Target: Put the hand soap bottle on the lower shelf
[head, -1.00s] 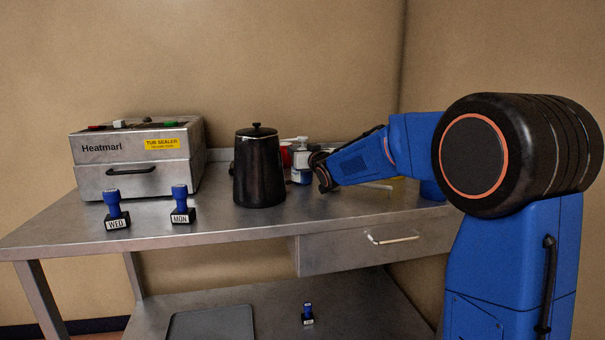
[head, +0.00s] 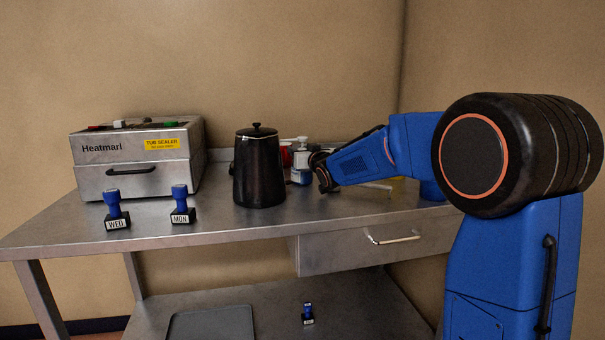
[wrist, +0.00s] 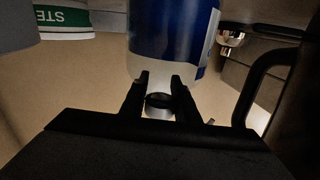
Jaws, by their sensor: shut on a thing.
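The hand soap bottle, pale with a blue label (head: 301,177), stands on the table top behind the black canister's right side in the head view. In the wrist view its clear body and blue label (wrist: 168,30) fill the upper middle. My gripper (wrist: 159,80) has its two fingers on either side of the bottle's narrower part, shut on it. In the head view my gripper (head: 322,172) is at the bottle's right, its fingertips hard to see. The lower shelf (head: 365,305) is below the table top.
A black canister (head: 259,170) stands just left of the bottle, with a red item (head: 286,156) behind. A tub sealer (head: 135,160) and two stamps are further left. The shelf holds a grey tray (head: 211,323) and a small blue stamp (head: 308,314). A drawer (head: 345,256) hangs above its right part.

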